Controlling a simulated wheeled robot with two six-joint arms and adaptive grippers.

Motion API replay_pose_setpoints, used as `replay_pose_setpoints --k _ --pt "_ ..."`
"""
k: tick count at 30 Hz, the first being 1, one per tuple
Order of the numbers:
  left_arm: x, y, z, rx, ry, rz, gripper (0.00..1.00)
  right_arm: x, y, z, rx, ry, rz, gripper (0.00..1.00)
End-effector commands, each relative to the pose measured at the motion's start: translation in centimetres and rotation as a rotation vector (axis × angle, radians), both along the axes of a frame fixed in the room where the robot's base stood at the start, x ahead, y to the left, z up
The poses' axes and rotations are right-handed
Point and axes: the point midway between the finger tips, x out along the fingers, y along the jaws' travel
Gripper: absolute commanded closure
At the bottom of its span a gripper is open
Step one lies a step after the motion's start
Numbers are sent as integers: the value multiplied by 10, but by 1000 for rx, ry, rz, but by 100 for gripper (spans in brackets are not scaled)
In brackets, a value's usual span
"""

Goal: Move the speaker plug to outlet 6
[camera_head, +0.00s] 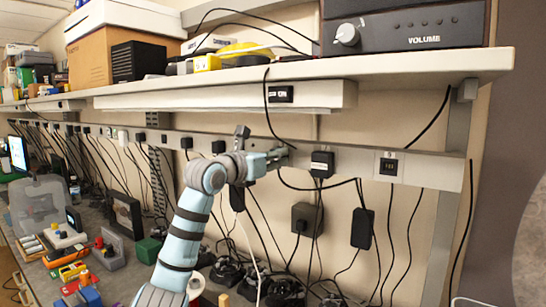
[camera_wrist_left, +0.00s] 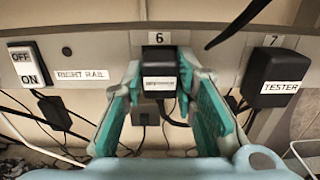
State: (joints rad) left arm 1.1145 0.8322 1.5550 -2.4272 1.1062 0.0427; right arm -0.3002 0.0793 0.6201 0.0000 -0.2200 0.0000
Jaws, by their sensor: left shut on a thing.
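In the left wrist view, a black plug (camera_wrist_left: 160,82) with a small white label sits at the socket marked 6 (camera_wrist_left: 159,39). Its label is too small to read surely. My left gripper (camera_wrist_left: 161,78) has a teal finger on each side of the plug and is shut on it. Whether the plug is fully seated cannot be told. In the head view my left gripper (camera_head: 276,156) is at the outlet rail (camera_head: 440,170), and hides most of this plug. My right gripper is not in view.
A black TESTER plug (camera_wrist_left: 275,78) sits at socket 7, close to the right; it also shows in the head view (camera_head: 322,163). An ON/OFF switch (camera_wrist_left: 29,66) is to the left. Cables hang along the rail. A shelf (camera_head: 420,66) with a VOLUME unit (camera_head: 420,25) overhangs it.

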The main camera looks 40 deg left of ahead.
Motion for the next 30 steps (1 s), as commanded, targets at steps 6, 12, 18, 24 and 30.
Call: replay_pose_setpoints --k 6,12,18,24,30 --pt "1 0 1 0 0 0 99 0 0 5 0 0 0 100" --pt "2 0 0 0 0 0 99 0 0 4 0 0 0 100" --pt "3 0 1 0 1 0 99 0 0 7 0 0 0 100" --pt "5 1 1 0 0 0 99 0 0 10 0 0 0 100" --pt "5 1 1 0 -1 0 99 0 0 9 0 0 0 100"
